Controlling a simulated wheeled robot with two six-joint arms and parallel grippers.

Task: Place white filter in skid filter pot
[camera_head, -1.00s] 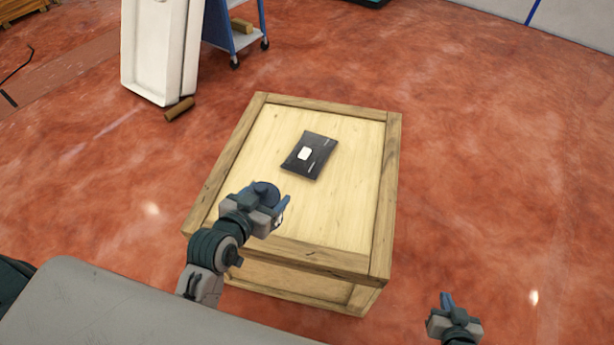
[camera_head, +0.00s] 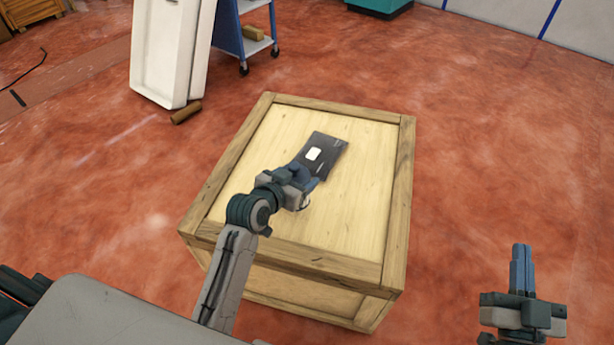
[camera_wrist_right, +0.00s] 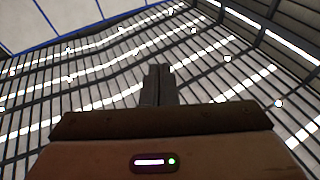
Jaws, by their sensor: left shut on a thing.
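A flat black packet (camera_head: 325,153) with a white label lies on top of a wooden crate (camera_head: 235,155). My left gripper (camera_head: 313,184) is at the packet's near edge, shut on it; its fingers partly cover that edge. No loose white filter and no filter pot can be made out. My right gripper (camera_head: 522,250) is right of the crate, away from it, with its fingers together and nothing between them. The right wrist view shows those closed fingers (camera_wrist_right: 157,85) against the ceiling.
A white panel-like object (camera_head: 165,55) and a brown block (camera_head: 186,112) are on the red floor behind the crate to the left. A blue cart (camera_head: 229,30) stands beside them. The crate top right of the packet is clear, and so is the floor to the right.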

